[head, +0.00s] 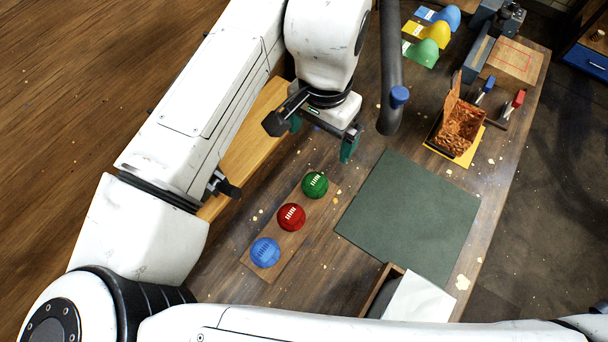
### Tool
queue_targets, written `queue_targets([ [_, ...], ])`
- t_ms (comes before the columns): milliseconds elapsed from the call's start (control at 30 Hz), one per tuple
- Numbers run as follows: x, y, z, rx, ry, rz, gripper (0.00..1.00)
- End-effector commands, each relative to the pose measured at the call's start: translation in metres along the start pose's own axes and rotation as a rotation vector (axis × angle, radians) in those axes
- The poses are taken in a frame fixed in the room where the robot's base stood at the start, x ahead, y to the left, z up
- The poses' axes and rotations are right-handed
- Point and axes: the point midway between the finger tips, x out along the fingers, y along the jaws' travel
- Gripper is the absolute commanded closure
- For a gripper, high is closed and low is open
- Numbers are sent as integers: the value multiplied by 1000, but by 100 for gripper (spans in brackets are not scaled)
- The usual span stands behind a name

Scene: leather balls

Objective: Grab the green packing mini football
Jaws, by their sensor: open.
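The green mini football (315,185) sits at the upper right end of a narrow wooden strip (251,267) on the table. A red ball (291,217) and a blue ball (265,252) sit in line with it on the same strip, towards the lower left; each shows pale lacing. My gripper (322,142) is open and empty, with its fingers spread, above and a little beyond the green ball in the picture. It does not appear to touch any ball.
A dark green mat (411,213) lies clear to the right. Behind it stand an open box of brown shreds (461,128), tools with blue and red handles, and yellow, green and blue curved pieces (428,48). A white sheet (417,298) lies at the near edge.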

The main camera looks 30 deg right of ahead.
Motion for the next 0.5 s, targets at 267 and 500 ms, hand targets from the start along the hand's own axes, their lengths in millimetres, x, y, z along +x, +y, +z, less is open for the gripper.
queue_targets([
  [267,17,0,0,0,0,0,1],
  [500,41,0,0,0,0,0,1],
])
